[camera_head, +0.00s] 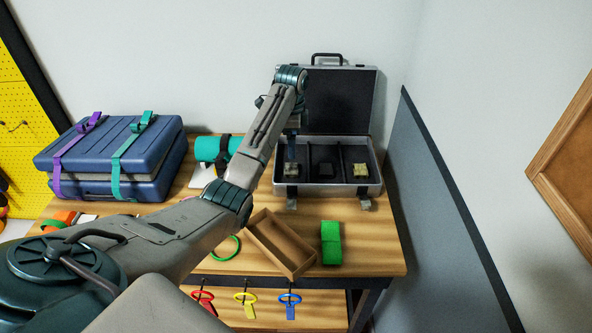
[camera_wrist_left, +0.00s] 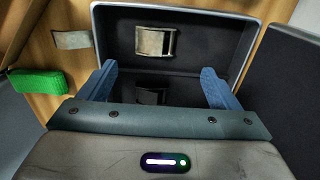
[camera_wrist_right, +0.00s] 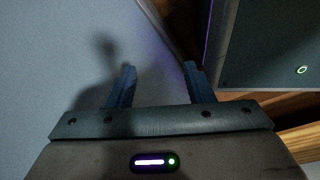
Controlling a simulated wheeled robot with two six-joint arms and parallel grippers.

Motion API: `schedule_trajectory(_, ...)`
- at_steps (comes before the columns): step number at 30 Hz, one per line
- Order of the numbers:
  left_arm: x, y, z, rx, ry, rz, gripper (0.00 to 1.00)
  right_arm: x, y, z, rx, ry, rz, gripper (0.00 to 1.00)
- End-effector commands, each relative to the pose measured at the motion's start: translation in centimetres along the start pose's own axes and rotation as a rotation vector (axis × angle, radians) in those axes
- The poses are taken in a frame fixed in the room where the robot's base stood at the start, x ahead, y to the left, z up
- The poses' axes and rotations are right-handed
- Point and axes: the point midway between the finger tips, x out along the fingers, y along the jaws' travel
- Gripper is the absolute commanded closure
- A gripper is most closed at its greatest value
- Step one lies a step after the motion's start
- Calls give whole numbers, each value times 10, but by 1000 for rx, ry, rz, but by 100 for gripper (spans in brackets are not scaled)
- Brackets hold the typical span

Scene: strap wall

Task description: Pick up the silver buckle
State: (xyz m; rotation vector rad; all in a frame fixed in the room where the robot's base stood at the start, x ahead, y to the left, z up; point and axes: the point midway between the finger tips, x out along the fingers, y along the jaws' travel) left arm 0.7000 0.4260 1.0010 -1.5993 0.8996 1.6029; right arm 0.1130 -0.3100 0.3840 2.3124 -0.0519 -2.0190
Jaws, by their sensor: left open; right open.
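The silver buckle (camera_head: 290,171) lies in the left compartment of the open case (camera_head: 325,188). It also shows in the left wrist view (camera_wrist_left: 155,42), flat on the dark lining near the end wall. My left gripper (camera_wrist_left: 158,72) is open and empty above the case. In the left wrist view the buckle is beyond the fingertips, apart from them. In the head view the gripper (camera_head: 291,152) hangs over the left compartment and partly covers that area. My right gripper (camera_wrist_right: 158,65) is open and empty, outside the head view.
A black buckle (camera_head: 323,170) and a brass-coloured buckle (camera_head: 361,171) lie in the other compartments. The case lid (camera_head: 340,100) stands open behind. A grey panel (camera_head: 435,210) borders the right.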

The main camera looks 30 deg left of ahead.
Motion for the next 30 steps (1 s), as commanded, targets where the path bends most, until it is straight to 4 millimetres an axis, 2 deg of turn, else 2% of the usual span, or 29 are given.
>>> schedule_trajectory(1, 14, 1, 0, 0, -2, 3, 15, 6, 0, 14, -1, -16, 0, 53)
schedule_trajectory(2, 19, 1, 0, 0, -2, 3, 15, 8, 0, 22, -2, -26, 0, 53)
schedule_trajectory(3, 20, 1, 0, 0, -1, 3, 15, 0, 0, 32, -2, -40, 0, 53)
schedule_trajectory(6, 32, 1, 0, -1, -1, 3, 15, -7, 1, 53, -4, -68, 0, 53)
schedule_trajectory(8, 37, 1, 0, -1, -1, 2, 15, -8, 1, 58, -5, -75, 1, 53)
schedule_trajectory(11, 43, 1, 0, -1, -1, 2, 15, -11, 2, 55, -5, -71, 1, 53)
schedule_trajectory(16, 64, 5, 3, -2, -2, 5, 15, -25, 4, 20, -3, -28, 2, 53)
schedule_trajectory(19, 81, 5, 3, -2, -1, 4, 15, -27, 4, 8, -2, -13, 2, 53)
schedule_trajectory(24, 93, 5, 2, -2, -1, 1, 15, -29, 4, 16, -2, -23, 2, 53)
schedule_trajectory(30, 93, 5, 2, -1, -1, 0, 17, -30, 4, 33, -4, -45, 1, 53)
